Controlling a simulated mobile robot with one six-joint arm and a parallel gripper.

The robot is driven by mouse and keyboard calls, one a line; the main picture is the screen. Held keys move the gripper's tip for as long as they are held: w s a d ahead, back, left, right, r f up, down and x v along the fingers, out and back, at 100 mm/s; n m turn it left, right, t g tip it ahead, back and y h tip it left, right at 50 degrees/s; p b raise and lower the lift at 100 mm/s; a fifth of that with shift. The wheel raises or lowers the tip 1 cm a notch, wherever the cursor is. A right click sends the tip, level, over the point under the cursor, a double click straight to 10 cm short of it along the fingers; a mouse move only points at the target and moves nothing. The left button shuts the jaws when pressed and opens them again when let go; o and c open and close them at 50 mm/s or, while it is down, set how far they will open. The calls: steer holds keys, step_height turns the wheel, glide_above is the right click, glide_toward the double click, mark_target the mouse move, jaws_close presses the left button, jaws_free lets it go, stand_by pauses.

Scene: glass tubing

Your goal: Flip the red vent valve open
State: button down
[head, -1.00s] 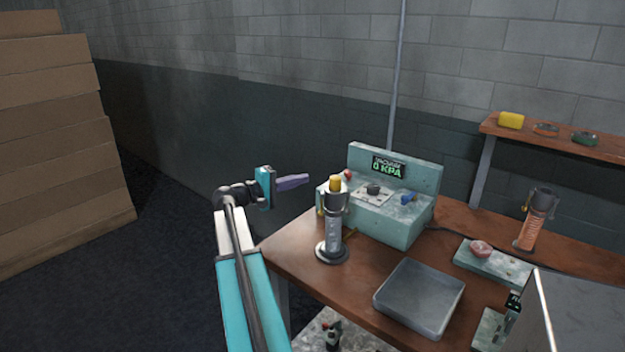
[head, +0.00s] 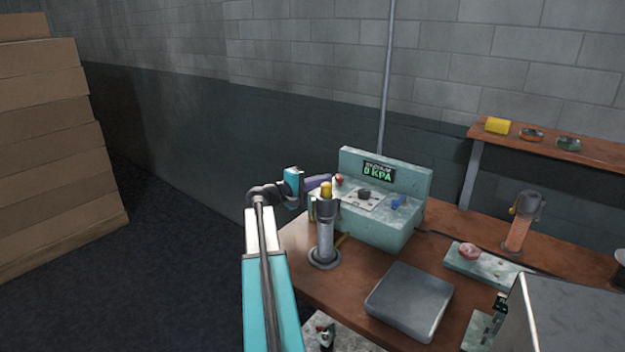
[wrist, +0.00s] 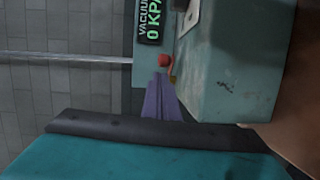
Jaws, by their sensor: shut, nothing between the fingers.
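The red vent valve (head: 339,181) is a small red knob at the left end of the pale teal vacuum console (head: 390,238). It also shows in the wrist view (wrist: 163,60), above an orange-brown part. The console display (head: 378,171) reads 0 KPA. My gripper (head: 328,179) has purple fingers, shut with nothing between them. The tips are just left of the red knob in the head view. In the wrist view the fingertips (wrist: 160,78) lie just below the knob and overlap its lower edge; I cannot tell whether they touch it.
A clear tube with a yellow top (head: 325,235) stands on a round base in front of the console, close to my gripper.

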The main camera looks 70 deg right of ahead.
mark_target(339, 180)
steer(key=shift+s+d, duration=0.15)
steer(key=shift+s, duration=0.35)
steer(key=shift+f, duration=0.1)
steer(key=shift+s+f+b, duration=0.15)
steer(key=shift+s+b, duration=0.55)
steer(key=shift+s+d+b, duration=0.1)
steer(key=shift+s+b, duration=0.5)
steer(key=shift+b, duration=0.05)
steer(key=shift+s, duration=0.15)
steer(key=shift+w+a, duration=0.25)
steer(key=shift+w, duration=0.45)
steer(key=w, duration=0.1)
steer(key=w+a, duration=0.1)
steer(key=w+b, duration=0.1)
steer(key=shift+w+a+r, duration=0.15)
steer(key=shift+a+r, duration=0.1)
steer(key=shift+a, duration=0.15)
steer(key=s+a+b+v, duration=0.1)
steer(key=v, duration=0.8)
steer(key=shift+s, duration=0.2)
